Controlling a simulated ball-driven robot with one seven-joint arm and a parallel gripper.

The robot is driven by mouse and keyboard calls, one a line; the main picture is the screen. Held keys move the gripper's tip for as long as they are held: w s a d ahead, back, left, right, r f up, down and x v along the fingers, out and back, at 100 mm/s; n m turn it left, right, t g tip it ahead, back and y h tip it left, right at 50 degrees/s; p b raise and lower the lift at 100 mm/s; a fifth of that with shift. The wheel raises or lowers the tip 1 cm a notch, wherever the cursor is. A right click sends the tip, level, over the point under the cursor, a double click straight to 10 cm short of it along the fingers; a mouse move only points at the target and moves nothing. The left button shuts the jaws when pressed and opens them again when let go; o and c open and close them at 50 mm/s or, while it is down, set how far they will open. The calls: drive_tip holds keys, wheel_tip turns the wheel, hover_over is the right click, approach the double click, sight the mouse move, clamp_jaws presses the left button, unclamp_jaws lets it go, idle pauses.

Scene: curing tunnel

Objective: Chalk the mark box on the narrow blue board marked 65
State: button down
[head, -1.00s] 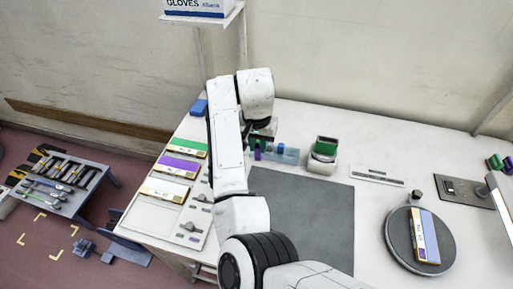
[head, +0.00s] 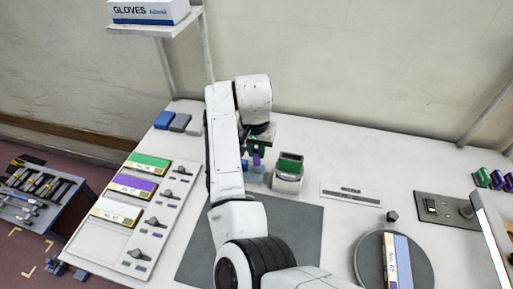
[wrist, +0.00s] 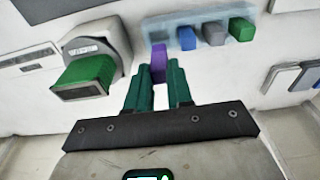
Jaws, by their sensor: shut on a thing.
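My gripper (wrist: 157,82), with green fingers, is shut on a purple chalk (wrist: 158,58). The chalk stands upright between the fingertips at the left end of the pale blue chalk tray (wrist: 175,20); I cannot tell whether it touches the tray. The chalk also shows below my gripper in the head view (head: 256,158). A narrow board (head: 403,264) with blue and pale long strips lies on the dark round turntable (head: 369,268) at the right. Its lettering is too small to read, and its mark box cannot be made out.
Blue (wrist: 187,38), grey (wrist: 214,33) and green (wrist: 241,29) chalks stand in the tray. A white holder with a green block (head: 290,165) is close to my gripper's right. A grey mat (head: 290,225) lies in front. Green, purple and white-topped boards lie left (head: 148,161).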

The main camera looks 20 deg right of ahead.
drive_tip(key=shift+f+b, duration=0.5)
drive_tip(key=shift+f, duration=0.35)
drive_tip(key=shift+a, duration=0.1)
drive_tip(key=shift+p, duration=0.75)
drive_tip(key=shift+f+b, duration=0.5)
drive_tip(key=shift+f, duration=0.6)
idle(0.7)
drive_tip(key=c, duration=0.9)
unclamp_jaws()
